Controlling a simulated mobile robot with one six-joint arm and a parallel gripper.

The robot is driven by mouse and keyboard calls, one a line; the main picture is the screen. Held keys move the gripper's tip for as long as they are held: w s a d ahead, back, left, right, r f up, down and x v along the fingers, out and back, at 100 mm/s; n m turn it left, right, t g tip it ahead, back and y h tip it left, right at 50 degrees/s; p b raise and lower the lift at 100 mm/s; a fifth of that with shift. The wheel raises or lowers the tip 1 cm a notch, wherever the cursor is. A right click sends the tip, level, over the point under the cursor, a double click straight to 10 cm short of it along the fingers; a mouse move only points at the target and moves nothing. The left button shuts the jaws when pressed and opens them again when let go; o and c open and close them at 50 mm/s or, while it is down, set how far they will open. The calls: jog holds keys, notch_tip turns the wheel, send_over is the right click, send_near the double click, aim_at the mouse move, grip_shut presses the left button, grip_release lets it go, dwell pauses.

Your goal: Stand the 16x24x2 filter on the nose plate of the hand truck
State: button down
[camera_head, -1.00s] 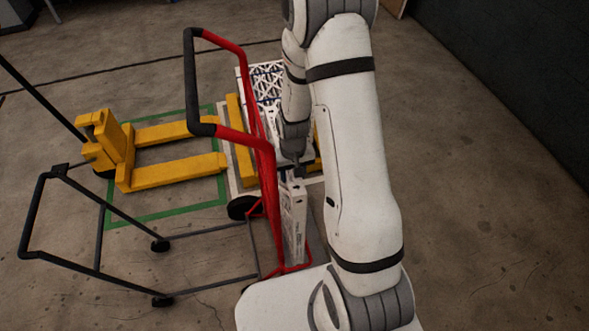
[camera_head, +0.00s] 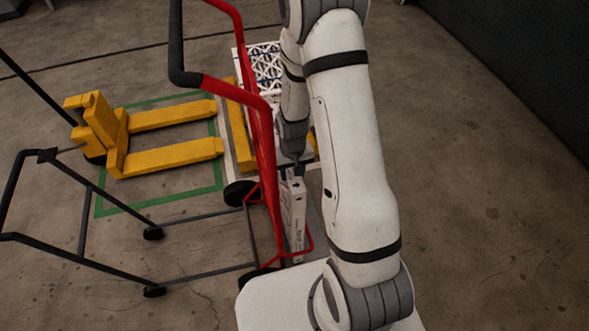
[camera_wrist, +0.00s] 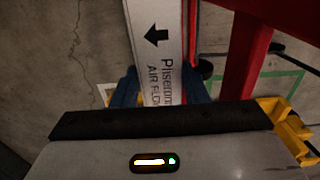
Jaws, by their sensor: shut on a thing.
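My gripper (camera_head: 297,170) is shut on a narrow white boxed filter (camera_head: 296,215) by its top end. The filter hangs upright, edge toward me, beside the red hand truck (camera_head: 266,150). In the wrist view the blue fingers (camera_wrist: 158,92) grip both sides of the filter (camera_wrist: 160,45), which shows a black arrow and "AIR FLOW" print. The red frame is just right of it there. The filter's lower end is by the red tubing at the truck's base (camera_head: 309,240). I cannot tell whether it touches the nose plate, and its size label is not readable.
A yellow pallet jack (camera_head: 165,157) stands at left inside a green floor outline. A black-framed cart (camera_head: 92,215) stands at lower left. A white and blue lattice-faced filter (camera_head: 265,68) lies behind the hand truck. The floor at right is clear.

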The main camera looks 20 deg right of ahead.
notch_tip(320, 180, down, 9)
jog(key=b, duration=0.6)
jog(key=shift+b, duration=0.4)
jog(key=c, duration=0.7)
grip_release()
jog(key=shift+c, duration=0.2)
jog(key=shift+r+p, duration=0.35)
jog(key=shift+r, duration=3.6)
jog(key=shift+r, duration=0.35)
jog(key=s+r+p, duration=0.1)
jog(key=s+r, duration=0.4)
jog(key=r, duration=0.4)
jog(key=s+r+t+p, duration=0.1)
jog(key=s+r+p, duration=0.1)
jog(key=s+r, duration=0.4)
jog(key=s+r+t+p, duration=0.1)
jog(key=s+r, duration=0.4)
jog(key=r, duration=0.8)
jog(key=shift+s+d+r+p, duration=0.15)
jog(key=shift+d+r+p, duration=0.15)
jog(key=shift+p, duration=0.25)
